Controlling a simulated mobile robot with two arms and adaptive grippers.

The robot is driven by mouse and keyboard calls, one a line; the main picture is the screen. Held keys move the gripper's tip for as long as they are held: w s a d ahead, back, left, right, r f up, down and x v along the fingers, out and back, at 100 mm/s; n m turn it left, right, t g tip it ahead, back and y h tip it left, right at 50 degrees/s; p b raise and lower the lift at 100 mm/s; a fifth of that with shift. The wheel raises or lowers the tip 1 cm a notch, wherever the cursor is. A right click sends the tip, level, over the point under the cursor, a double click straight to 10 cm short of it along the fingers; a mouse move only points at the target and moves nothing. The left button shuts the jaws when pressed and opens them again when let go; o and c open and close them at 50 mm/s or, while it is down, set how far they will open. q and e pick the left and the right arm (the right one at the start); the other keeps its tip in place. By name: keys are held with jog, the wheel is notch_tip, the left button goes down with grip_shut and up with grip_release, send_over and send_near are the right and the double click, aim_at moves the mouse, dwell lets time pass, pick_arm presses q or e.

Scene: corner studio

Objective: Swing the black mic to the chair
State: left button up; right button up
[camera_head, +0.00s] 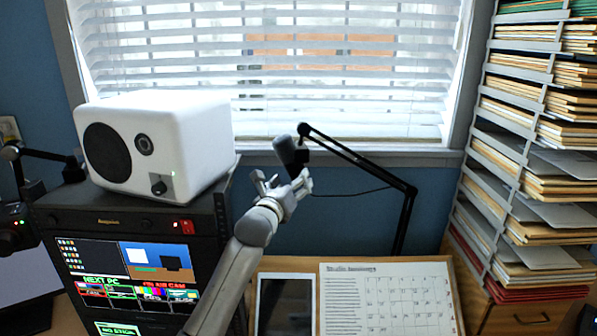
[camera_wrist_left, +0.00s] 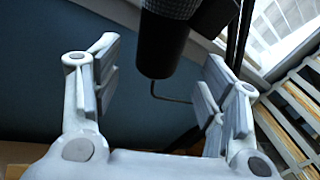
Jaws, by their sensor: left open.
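The black mic (camera_head: 290,152) hangs at the end of a black jointed boom arm (camera_head: 365,165) in front of the window. My left gripper (camera_head: 282,182) reaches up to it from below, just under the mic's body. In the left wrist view the mic's dark body (camera_wrist_left: 163,45) shows between the two open fingers of my left gripper (camera_wrist_left: 162,72). Blue wall shows between the left finger and the mic, and the gripper is not closed on it. No chair can be made out. My right gripper is not in view.
A white speaker (camera_head: 160,150) sits on a black rack with a lit screen (camera_head: 125,275) at left. A tablet (camera_head: 285,305) and a calendar (camera_head: 388,300) lie on the wooden desk. A tall paper-filled shelf (camera_head: 510,145) stands at right. Another black boom arm (camera_head: 45,155) is at far left.

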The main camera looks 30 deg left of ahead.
pick_arm(q)
jog(key=shift+w+a+f+p, duration=0.15)
jog(key=shift+w+p, duration=0.1)
jog(key=shift+w, duration=0.8)
jog(key=shift+w+a+r+p, duration=0.1)
jog(key=shift+w+a+p, duration=0.1)
jog(key=shift+w, duration=0.9)
jog(key=shift+w+a+f+p, duration=0.15)
jog(key=shift+w+p, duration=0.1)
jog(key=shift+w, duration=0.8)
jog(key=shift+r, duration=0.15)
jog(key=c, duration=1.4)
jog(key=shift+d, duration=0.1)
jog(key=shift+c, duration=0.3)
